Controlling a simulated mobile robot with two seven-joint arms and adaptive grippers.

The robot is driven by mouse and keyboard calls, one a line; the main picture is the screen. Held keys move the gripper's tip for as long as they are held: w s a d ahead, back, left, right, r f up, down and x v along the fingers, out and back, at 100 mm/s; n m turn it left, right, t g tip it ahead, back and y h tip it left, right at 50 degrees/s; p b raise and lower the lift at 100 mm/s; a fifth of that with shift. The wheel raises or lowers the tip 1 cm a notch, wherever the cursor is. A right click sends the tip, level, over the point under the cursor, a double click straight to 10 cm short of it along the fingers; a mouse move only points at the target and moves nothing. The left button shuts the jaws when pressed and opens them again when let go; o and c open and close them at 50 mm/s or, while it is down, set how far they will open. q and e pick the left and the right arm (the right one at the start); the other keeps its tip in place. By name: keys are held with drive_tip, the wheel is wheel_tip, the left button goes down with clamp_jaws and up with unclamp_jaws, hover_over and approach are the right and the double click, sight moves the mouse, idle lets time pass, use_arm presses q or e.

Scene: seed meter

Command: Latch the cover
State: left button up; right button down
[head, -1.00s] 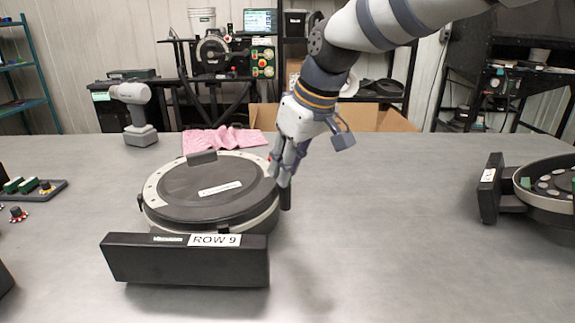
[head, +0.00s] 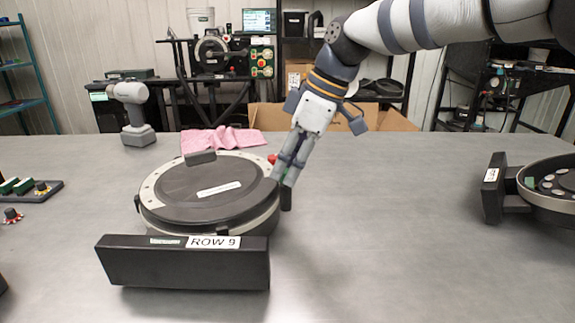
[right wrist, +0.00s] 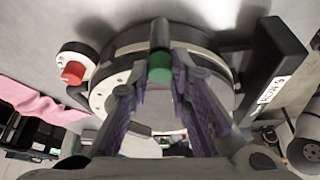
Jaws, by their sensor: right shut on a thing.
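The seed meter (head: 155,222) stands on the table with its round dark cover (head: 200,200) on top, which carries a white label. A black box marked ROW 9 (head: 180,265) is in front of it. My right gripper (head: 284,180) reaches down at the meter's right edge, its fingers close together. In the right wrist view its fingers (right wrist: 162,95) are at both sides of a green-tipped black latch (right wrist: 160,68) on the meter's rim, and it is shut on this latch. The fingers hide part of the latch and rim. My left gripper is not in view.
A red knob (head: 272,159) sits by the meter's right rear. Another open meter (head: 545,205) stands at the far right. The table between is clear.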

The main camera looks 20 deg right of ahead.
drive_tip(key=n, duration=0.2)
drive_tip(key=n+g+b, duration=0.1)
drive_tip(key=n, duration=0.1)
drive_tip(key=n+g+b, duration=0.1)
drive_tip(key=n, duration=0.1)
drive_tip(key=shift+w+f+y, duration=0.25)
drive_tip(key=shift+y, duration=0.05)
drive_tip(key=n+g+b, duration=0.1)
drive_tip(key=n, duration=0.2)
drive_tip(key=shift+r+g, duration=0.1)
drive_tip(key=shift+g, duration=0.2)
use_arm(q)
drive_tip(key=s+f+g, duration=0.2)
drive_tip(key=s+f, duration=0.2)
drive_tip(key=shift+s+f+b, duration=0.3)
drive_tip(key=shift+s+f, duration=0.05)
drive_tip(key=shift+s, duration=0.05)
use_arm(e)
drive_tip(key=shift+r+n+g, duration=0.1)
drive_tip(key=shift+n+g, duration=0.2)
drive_tip(key=shift+n, duration=0.7)
drive_tip(key=c, duration=1.5)
unclamp_jaws()
drive_tip(key=shift+o, duration=0.2)
drive_tip(key=shift+h, duration=0.4)
drive_tip(key=shift+r, duration=0.1)
